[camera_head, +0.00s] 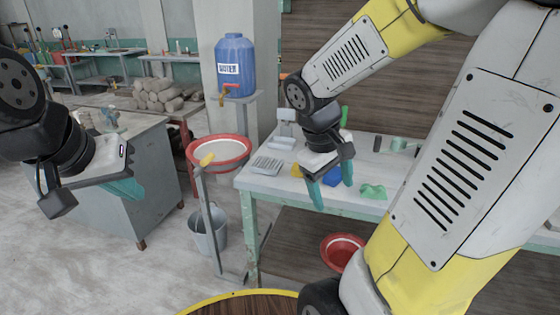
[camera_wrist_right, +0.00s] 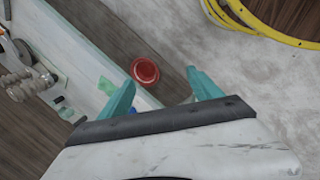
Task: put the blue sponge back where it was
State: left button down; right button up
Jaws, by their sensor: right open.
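The blue sponge (camera_head: 332,177) seems to be the blue block on the pale worktable (camera_head: 262,185), partly hidden behind my right gripper. In the right wrist view only a small blue bit (camera_wrist_right: 132,111) shows beside the left finger. My right gripper (camera_head: 332,186) is open above the table's front part, its teal fingers apart and pointing down. I cannot tell the height gap to the blue block. My left gripper (camera_head: 130,188) hangs at the left, away from the table; its jaw opening cannot be made out.
A yellow piece (camera_head: 296,170) and a green lump (camera_head: 373,191) lie near the blue block. A red basin (camera_head: 220,165) on a stand is left of the table, with a bucket (camera_head: 208,230) below. Another red bowl (camera_head: 342,250) sits lower. A blue water jug (camera_head: 235,65) stands behind.

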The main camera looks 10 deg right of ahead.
jog(key=s+a+r+m+t+y, duration=0.3)
jog(key=a+r+t+y, duration=0.2)
jog(key=a+r, duration=0.4)
jog(key=shift+s+a+m, duration=0.15)
jog(key=shift+a+m, duration=0.15)
jog(key=shift+a, duration=0.4)
